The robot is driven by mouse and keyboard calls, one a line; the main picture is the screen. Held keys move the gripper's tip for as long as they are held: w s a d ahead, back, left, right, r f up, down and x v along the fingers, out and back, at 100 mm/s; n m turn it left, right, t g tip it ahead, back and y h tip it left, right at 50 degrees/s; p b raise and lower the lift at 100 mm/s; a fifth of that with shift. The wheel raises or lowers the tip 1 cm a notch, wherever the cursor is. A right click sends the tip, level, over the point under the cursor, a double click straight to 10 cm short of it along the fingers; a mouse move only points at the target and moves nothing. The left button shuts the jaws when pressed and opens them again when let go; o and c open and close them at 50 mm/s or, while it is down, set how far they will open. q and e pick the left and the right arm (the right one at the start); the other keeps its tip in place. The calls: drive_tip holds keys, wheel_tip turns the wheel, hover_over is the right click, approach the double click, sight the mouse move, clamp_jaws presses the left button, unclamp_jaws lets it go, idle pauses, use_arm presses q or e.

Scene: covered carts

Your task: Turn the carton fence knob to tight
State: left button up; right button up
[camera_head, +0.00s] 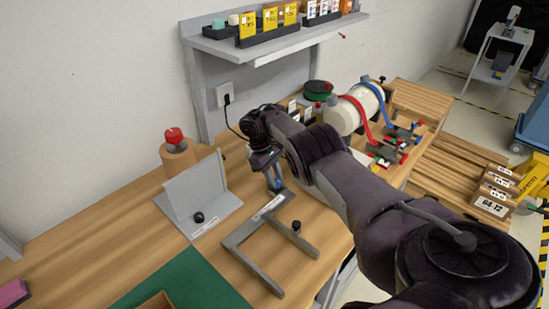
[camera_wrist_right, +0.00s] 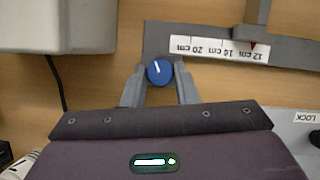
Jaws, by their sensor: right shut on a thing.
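The blue round knob (camera_wrist_right: 159,72) has a white line on its top, pointing roughly up and slightly left in the wrist view. It sits at the end of a grey plate carrying a white centimetre scale (camera_wrist_right: 220,49). My right gripper (camera_wrist_right: 159,78) has one finger on each side of the knob and is shut on it. In the head view the right gripper (camera_head: 273,173) reaches down to the knob, of which a little blue (camera_head: 276,184) shows. The grey U-shaped fence frame (camera_head: 238,250) extends toward the front. My left gripper is not in view.
A grey upright plate (camera_head: 195,190) with a black knob (camera_head: 198,217) stands left of the gripper. A green mat (camera_head: 190,283) lies in front. A white roll (camera_head: 347,117) and a shelf (camera_head: 270,45) are behind.

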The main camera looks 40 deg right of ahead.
idle(0.4)
drive_tip(key=o, duration=1)
